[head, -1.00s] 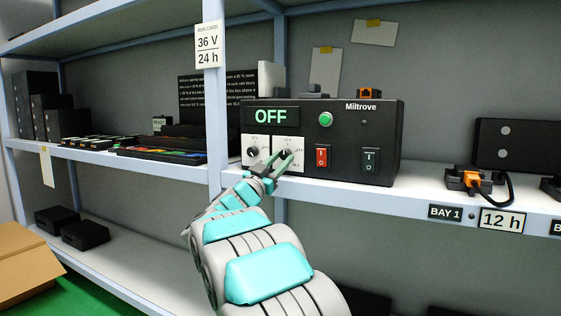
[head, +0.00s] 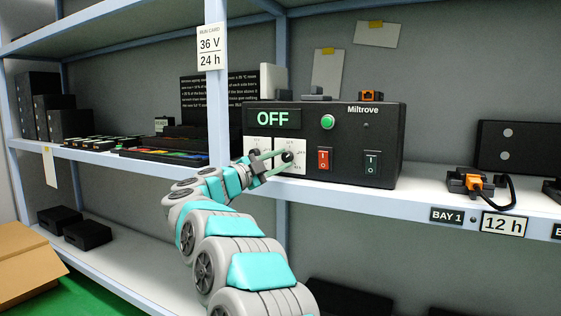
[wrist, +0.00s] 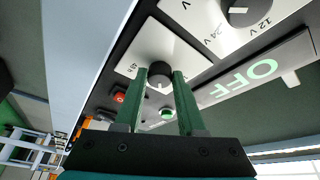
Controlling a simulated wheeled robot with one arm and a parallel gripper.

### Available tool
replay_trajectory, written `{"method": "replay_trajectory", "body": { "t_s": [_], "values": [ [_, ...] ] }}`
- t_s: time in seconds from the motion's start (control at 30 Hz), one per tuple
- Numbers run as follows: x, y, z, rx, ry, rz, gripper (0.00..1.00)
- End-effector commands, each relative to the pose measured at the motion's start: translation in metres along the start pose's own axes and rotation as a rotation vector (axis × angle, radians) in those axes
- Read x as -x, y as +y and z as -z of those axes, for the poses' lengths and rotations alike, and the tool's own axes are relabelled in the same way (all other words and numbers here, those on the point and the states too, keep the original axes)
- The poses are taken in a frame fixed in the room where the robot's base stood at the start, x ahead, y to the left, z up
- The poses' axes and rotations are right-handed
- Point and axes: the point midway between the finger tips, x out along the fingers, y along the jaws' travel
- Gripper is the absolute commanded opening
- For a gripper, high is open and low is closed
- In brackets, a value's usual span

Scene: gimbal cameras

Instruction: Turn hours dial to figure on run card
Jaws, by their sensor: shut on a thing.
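The hours dial (head: 288,157) is a black knob on a white plate at the front of the Miltrove box (head: 380,128). In the wrist view the hours dial (wrist: 159,74) sits between the two green fingertips. My gripper (wrist: 160,70) is shut on it; my gripper (head: 281,158) reaches it from the left in the head view. The dial's white mark points toward the picture's bottom, and "48 h" is legible left of it. The run card (head: 210,47) on the post reads 36 V, 24 h. The display (head: 272,118) reads OFF.
The volts dial (wrist: 244,12) is beside the hours dial; my gripper covers it in the head view. A red switch (head: 323,159), a dark switch (head: 372,163) and a green button (head: 327,122) are on the same front. The shelf post (head: 216,130) stands just left of the box.

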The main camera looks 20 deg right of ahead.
Motion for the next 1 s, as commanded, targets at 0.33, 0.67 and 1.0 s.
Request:
{"method": "replay_trajectory", "body": {
  "t_s": [0.33, 0.67, 1.0],
  "values": [
    [0.0008, -0.0023, -0.0004, -0.224, -0.009, -0.098, 0.00],
    [-0.0006, -0.0021, 0.0002, -0.316, -0.010, -0.137, 0.00],
    [-0.0004, -0.0017, -0.0001, -0.327, -0.011, -0.143, 0.00]
  ]
}}
